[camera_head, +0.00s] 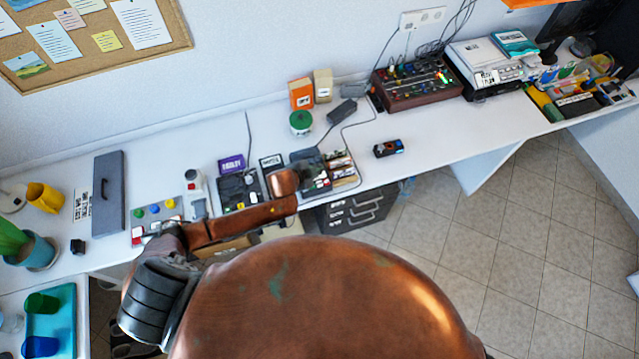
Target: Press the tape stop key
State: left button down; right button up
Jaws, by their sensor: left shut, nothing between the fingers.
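The tape stop key is too small to single out. A dark device with small keys (238,187) lies on the white desk, behind my copper arm link. A second dark device (313,172) lies to its right, near the desk's front edge. A grey panel (168,213) with blue, green and yellow round buttons lies further left and has a red and white part at its left corner. Contact cannot be told. My right gripper is not in view.
A red-knobbed grey device (193,184) stands beside the panel. A green round tin (300,122) and a mixer-like box (416,83) stand further back. Desk around the small black-blue object (388,148) is clear.

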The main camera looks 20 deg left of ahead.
pick_arm(q)
jog(key=b, duration=0.8)
send_over(318, 185)
notch_tip(318, 185, down, 7)
jog(key=shift+d+f, duration=0.1)
jog(key=shift+f, duration=0.8)
dwell(0.3)
jog(key=shift+f, duration=0.45)
jog(key=shift+f, duration=0.4)
dwell(0.5)
jog(key=shift+r, duration=0.15)
jog(key=shift+r+p, duration=0.7)
jog(key=shift+p, duration=0.15)
jog(key=shift+r, duration=0.1)
